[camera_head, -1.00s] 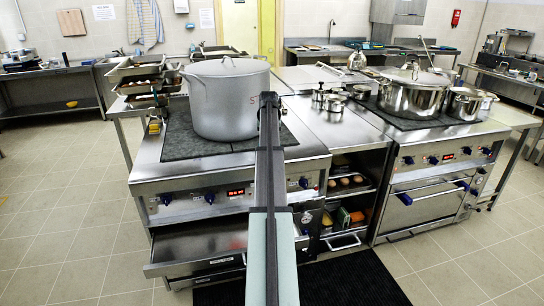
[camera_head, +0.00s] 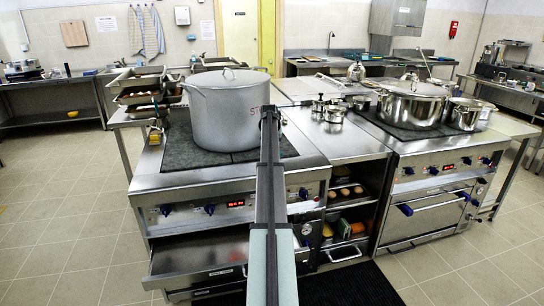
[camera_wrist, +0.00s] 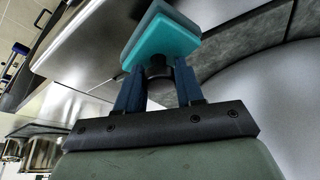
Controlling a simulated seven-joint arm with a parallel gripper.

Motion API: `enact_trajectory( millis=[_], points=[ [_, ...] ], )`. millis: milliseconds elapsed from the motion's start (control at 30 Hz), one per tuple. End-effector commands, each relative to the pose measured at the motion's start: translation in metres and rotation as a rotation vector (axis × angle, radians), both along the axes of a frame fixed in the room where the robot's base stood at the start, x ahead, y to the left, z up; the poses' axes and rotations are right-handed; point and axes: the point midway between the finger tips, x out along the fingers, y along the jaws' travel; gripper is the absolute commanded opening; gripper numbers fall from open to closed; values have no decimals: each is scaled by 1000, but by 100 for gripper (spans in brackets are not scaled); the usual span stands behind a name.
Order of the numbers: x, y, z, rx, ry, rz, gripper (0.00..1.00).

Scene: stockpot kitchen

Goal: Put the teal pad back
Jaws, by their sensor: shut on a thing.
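My gripper (camera_wrist: 158,78) is shut on the teal pad (camera_wrist: 165,38), a block with a bright teal face and a darker, greyer layer behind it. In the wrist view the pad sits across the fingertips, above a dark hob edge and beside the big pale pot. In the head view my gripper (camera_head: 270,116) is at the right side of the large grey stockpot (camera_head: 226,112), which has its lid on. The pad cannot be made out there. I cannot tell whether the gripper touches the pot.
The stockpot stands on the left range's dark hob (camera_head: 185,150). An open drawer (camera_head: 200,258) juts out below. Stacked trays (camera_head: 147,86) stand at left. A shiny pot (camera_head: 413,104) and smaller pans stand at right. The steel counter (camera_head: 335,140) between has bare room in front.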

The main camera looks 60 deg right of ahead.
Motion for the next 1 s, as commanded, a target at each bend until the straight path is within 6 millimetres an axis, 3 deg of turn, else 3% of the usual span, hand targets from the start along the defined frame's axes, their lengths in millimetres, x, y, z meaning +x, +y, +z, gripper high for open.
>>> enact_trajectory(
  millis=[433, 833, 867, 1000],
  points=[
    [0, 0, -42, -1, 0, 0, 8],
    [0, 0, -46, -1, 0, 0, 8],
    [0, 0, -46, 0, 0, 0, 39],
    [0, 0, -46, 0, 0, 0, 52]
  ],
)
